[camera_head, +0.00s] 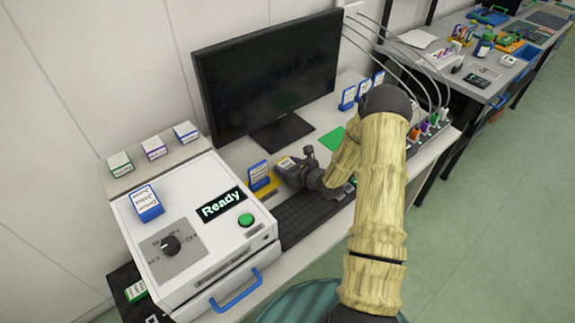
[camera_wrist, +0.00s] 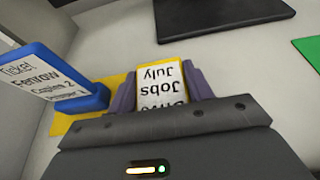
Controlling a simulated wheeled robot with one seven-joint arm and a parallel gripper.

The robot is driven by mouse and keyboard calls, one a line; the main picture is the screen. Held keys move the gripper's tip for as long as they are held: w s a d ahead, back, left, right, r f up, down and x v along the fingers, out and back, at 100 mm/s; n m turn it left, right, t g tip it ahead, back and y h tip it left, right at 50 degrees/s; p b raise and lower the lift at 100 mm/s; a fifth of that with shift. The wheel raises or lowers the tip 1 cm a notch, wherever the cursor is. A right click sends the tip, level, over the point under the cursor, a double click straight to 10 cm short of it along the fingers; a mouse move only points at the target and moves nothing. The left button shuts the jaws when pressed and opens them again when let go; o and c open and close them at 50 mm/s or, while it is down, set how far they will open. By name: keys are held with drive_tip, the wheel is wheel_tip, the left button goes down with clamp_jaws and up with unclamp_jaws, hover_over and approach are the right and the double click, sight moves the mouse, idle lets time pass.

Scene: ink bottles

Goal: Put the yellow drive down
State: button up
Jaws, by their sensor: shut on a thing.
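The yellow drive (camera_wrist: 165,88) has a yellow edge and a white label whose words include "Jobs July". My gripper (camera_wrist: 162,82) is shut on it, with one purple finger on each side. In the head view the drive (camera_head: 286,163) shows at the tip of my gripper (camera_head: 291,168), low over the desk beside a yellow pad (camera_head: 270,187). The yellow pad also shows in the wrist view (camera_wrist: 67,123), left of the drive. I cannot tell whether the drive touches the desk. My gripper hides the drive's near end.
A blue ticket stand (camera_head: 258,174) stands on the yellow pad, close left of my gripper. The monitor base (camera_head: 282,132) is behind, and a green pad (camera_head: 332,139) lies to the right. A keyboard (camera_head: 300,218) lies in front. The white "Ready" machine (camera_head: 190,240) is at left.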

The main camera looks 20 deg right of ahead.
drive_tip(key=o, duration=1.1)
drive_tip(key=shift+f, duration=0.1)
drive_tip(key=shift+r, duration=0.2)
drive_tip(key=v, duration=1.2)
drive_tip(key=shift+b, duration=0.3)
